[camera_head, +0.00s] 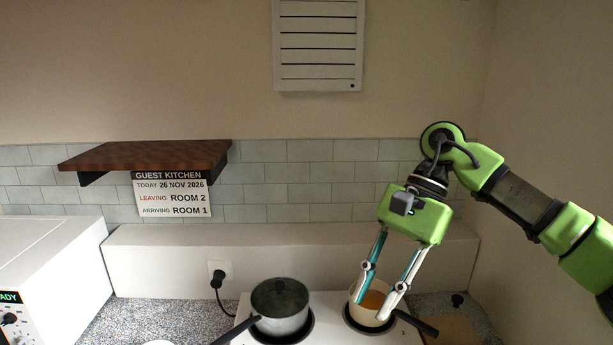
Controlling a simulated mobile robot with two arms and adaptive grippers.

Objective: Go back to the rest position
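My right gripper (371,309) reaches in from the right and points down at a cream pan (369,318) on the right burner. Its two fingers are spread apart, with nothing seen between them but the pan. The fingertips overlap the pan's opening; I cannot tell whether they touch it. The pan holds something orange-brown and has a dark handle toward the lower right. My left gripper is not in view.
A lidded pot (281,308) stands on the left burner of the white hob (338,331). A wooden shelf (150,155) and a sign (172,196) are on the wall. A white appliance (50,262) stands left. A plug (217,276) sits in the socket behind.

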